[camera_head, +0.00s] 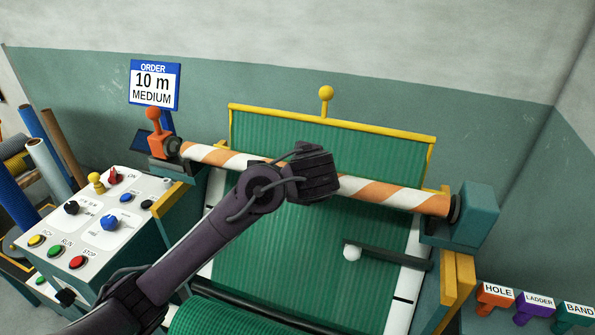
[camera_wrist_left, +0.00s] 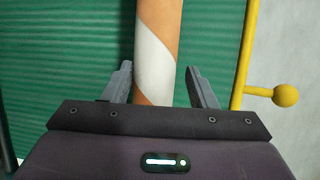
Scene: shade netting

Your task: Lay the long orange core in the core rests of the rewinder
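The long orange core (camera_head: 385,193), striped orange and white, spans the rewinder from the left end holder (camera_head: 172,148) to the teal block (camera_head: 477,213) on the right. Both core ends appear to meet these holders; the exact seating is too small to tell. My left gripper (camera_head: 318,178) is over the middle of the core and hides that part. In the left wrist view the core (camera_wrist_left: 158,45) runs between the two fingers (camera_wrist_left: 158,75), with a small gap visible on each side, so the gripper looks open. My right gripper is not in view.
Green netting (camera_head: 300,235) hangs behind and below the core, within a yellow frame (camera_head: 380,134) with a ball knob. A control panel (camera_head: 105,222) stands at left, an order sign (camera_head: 154,85) above it. A dark lever (camera_head: 390,255) with white knob lies below the core.

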